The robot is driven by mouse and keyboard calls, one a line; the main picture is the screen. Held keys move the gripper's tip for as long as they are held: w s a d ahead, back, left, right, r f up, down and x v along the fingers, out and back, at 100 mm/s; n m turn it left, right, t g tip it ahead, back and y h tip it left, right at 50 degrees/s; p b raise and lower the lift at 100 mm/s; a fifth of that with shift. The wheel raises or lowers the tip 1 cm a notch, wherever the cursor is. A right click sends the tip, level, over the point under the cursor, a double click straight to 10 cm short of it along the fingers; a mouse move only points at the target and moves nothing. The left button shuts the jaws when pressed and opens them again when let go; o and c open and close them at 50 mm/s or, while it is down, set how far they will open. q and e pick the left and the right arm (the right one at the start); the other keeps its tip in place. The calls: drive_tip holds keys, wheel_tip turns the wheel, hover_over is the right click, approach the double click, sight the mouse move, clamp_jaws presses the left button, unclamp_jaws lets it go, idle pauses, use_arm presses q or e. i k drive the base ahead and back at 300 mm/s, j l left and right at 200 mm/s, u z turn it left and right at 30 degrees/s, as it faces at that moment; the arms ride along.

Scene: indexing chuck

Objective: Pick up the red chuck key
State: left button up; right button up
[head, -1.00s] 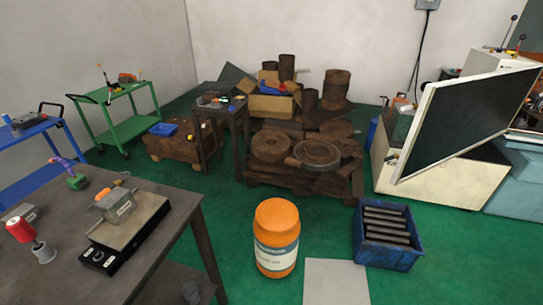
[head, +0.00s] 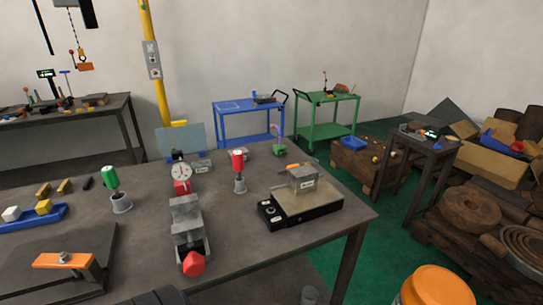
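A tool with a red cylindrical handle (head: 238,160), which looks like the red chuck key, stands upright in a small grey holder (head: 240,184) on the grey workbench (head: 150,235). Its lower end is hidden in the holder. A similar tool with a green handle (head: 109,176) stands tilted in another holder (head: 121,203) further left.
A grey vise with a red end (head: 194,263) lies in front of the red-handled tool. A dial gauge (head: 181,174) stands to its left, and a black-based plate with a grey block (head: 303,202) to its right. An orange drum (head: 435,287) stands at the lower right.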

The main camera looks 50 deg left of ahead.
sight(238, 161)
drive_tip(key=u, duration=1.8)
